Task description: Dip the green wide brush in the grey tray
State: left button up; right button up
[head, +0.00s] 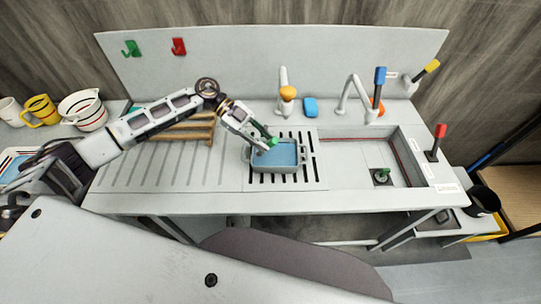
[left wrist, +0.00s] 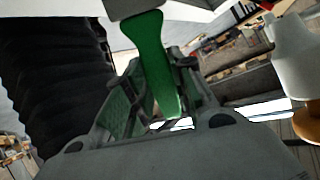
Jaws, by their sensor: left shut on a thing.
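The grey tray (head: 278,172) sits on the slotted part of the counter, with blue liquid or a blue surface inside. My left gripper (head: 264,143) is over the tray's back left part, pointing down into it. It is shut on the green brush (head: 272,141), of which only a small green part shows in the head view. In the left wrist view the brush's green handle (left wrist: 152,60) runs between the gripper fingers (left wrist: 155,105). The bristles are hidden, so I cannot tell whether they touch the blue. My right gripper is not in view.
A brown wooden rack (head: 185,131) stands left of the tray, under my left arm. A sink basin (head: 350,160) is to the right, with a tap (head: 350,92) behind. Cups and a bowl (head: 82,108) stand far left.

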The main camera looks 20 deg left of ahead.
pick_arm(q)
jog(key=shift+r, duration=1.55)
